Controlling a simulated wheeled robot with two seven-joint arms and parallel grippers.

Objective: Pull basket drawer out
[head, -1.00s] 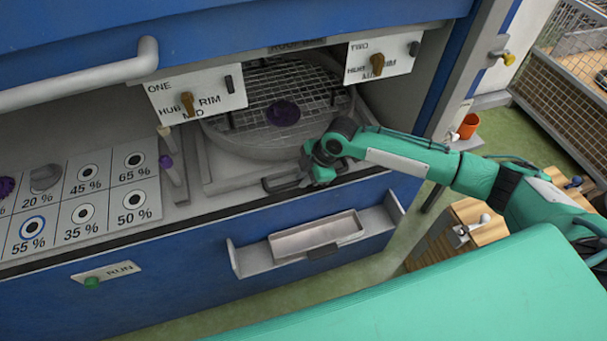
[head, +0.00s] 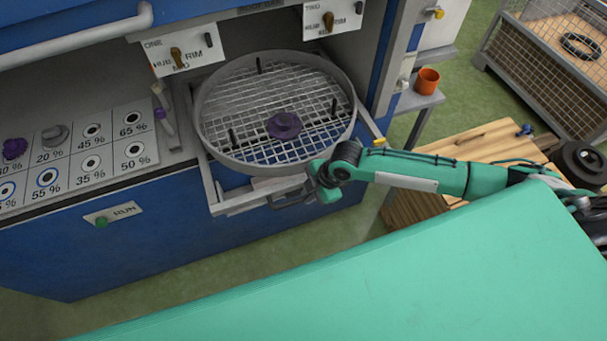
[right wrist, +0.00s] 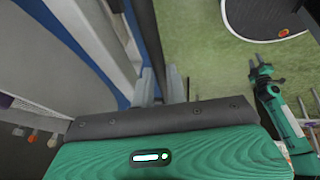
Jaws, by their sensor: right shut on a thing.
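The basket drawer (head: 230,204) is a pale grey frame that stands out from the blue machine front. It carries a round wire-mesh basket (head: 240,140) with a grey rim, several dark upright pins and a purple hub piece (head: 285,125) on the mesh. My right gripper (head: 299,198) is at the drawer's front edge, shut on its dark handle (head: 285,203). A green arm with a gripper (right wrist: 264,82), likely my left, shows small at the right.
To the left are a panel of percent positions (head: 85,150) and a RUN plate (head: 112,214). Green floor lies before the machine.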

